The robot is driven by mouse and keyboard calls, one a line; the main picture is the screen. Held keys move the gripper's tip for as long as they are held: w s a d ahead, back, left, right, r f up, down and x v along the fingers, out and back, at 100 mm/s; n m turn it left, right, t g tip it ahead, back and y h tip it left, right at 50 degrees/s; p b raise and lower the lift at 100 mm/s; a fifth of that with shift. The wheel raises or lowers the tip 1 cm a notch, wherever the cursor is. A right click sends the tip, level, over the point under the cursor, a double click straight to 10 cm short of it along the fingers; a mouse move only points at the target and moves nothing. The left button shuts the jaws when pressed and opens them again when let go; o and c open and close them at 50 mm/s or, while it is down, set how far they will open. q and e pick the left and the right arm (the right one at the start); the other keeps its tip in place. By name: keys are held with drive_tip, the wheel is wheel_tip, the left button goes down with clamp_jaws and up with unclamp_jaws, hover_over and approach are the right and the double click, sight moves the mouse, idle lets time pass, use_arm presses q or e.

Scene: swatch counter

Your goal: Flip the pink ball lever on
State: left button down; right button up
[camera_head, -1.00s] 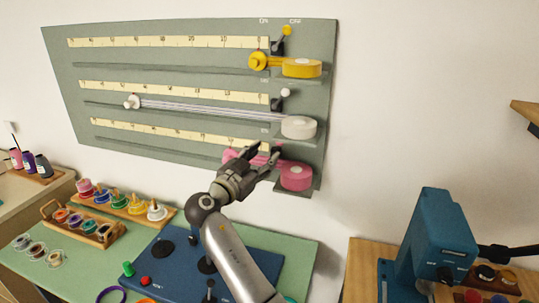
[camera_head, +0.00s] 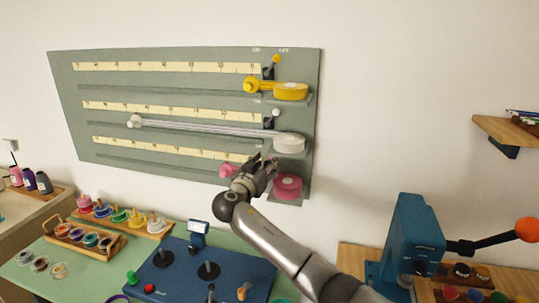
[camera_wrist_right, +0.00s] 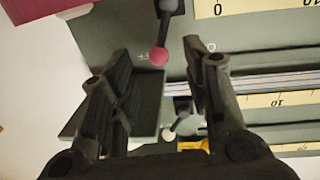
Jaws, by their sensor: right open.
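The pink ball lever (camera_wrist_right: 158,57) has a pink ball on a dark stem. In the right wrist view it is near the top, in the gap between the two fingertips, with no finger visibly touching it. In the head view my gripper hides it. My right gripper (camera_head: 266,164) is open at the lowest row of the green wall board (camera_head: 312,130), left of the pink tape roll (camera_head: 287,186). Its open fingers also show in the right wrist view (camera_wrist_right: 158,68). The small label beside the pink ball is too small to read. My left gripper is not in view.
Above are the white ball lever (camera_head: 275,112) and yellow ball lever (camera_head: 276,59), with a white roll (camera_head: 289,142) and yellow roll (camera_head: 291,91). A pink pull end (camera_head: 228,170) sits just left of my gripper. Below are a blue panel (camera_head: 235,268) and a blue press (camera_head: 415,235).

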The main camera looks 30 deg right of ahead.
sight(271, 158)
drive_tip(key=shift+p+x, duration=0.4)
drive_tip(key=shift+x, duration=1.3)
